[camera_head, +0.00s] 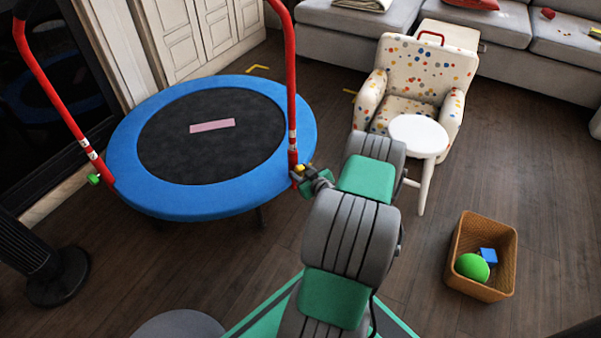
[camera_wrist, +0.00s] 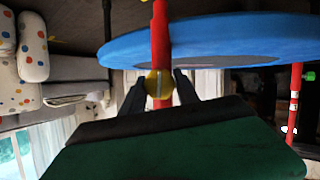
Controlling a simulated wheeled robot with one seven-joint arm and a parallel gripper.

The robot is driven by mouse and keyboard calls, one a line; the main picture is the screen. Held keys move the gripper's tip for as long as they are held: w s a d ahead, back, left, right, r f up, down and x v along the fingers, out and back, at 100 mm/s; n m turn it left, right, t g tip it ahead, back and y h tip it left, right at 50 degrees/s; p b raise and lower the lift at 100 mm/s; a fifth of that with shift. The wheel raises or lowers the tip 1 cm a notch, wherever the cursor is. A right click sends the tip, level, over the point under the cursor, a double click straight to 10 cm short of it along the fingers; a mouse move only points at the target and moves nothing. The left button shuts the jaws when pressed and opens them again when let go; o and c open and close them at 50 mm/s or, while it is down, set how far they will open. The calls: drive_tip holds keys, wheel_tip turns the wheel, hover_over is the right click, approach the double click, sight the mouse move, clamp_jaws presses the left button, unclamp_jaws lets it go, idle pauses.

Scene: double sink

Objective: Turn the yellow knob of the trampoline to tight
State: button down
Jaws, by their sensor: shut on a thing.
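The trampoline (camera_head: 130,192) has a blue padded rim, a dark mat and a red handle frame. Its yellow knob (camera_wrist: 158,82) sits on the red post (camera_wrist: 160,45) just under the rim. In the head view a bit of the yellow knob (camera_head: 300,168) shows at the foot of the right post. My gripper (camera_wrist: 159,86) is shut on the yellow knob, with one dark finger on either side of it. In the head view my gripper (camera_head: 306,177) reaches the post from the lower right. No tight or loose marking can be read on the knob.
A green knob (camera_head: 94,179) is on the left post. A white round stool (camera_head: 420,134) and a dotted armchair (camera_head: 420,75) stand right of my arm. A wicker basket (camera_head: 463,236) with a green ball lies further right. A black stand (camera_head: 56,274) is at left.

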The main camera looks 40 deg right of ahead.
drive_tip(key=shift+a, duration=0.15)
drive_tip(key=shift+d, duration=0.2)
drive_tip(key=shift+d+m+y, duration=0.1)
drive_tip(key=shift+m+y, duration=0.6)
drive_tip(key=shift+m, duration=0.4)
drive_tip(key=m+t+y, duration=0.1)
drive_tip(key=m+y, duration=0.1)
drive_tip(key=m, duration=0.1)
drive_tip(key=shift+d+f+m+y, duration=0.1)
drive_tip(key=shift+m+y, duration=0.2)
drive_tip(key=shift+m, duration=0.1)
drive_tip(key=m+t+y, duration=0.1)
drive_tip(key=m, duration=0.2)
drive_tip(key=shift+y, duration=0.3)
drive_tip(key=shift+m+t+y, duration=0.6)
drive_tip(key=shift+m, duration=1)
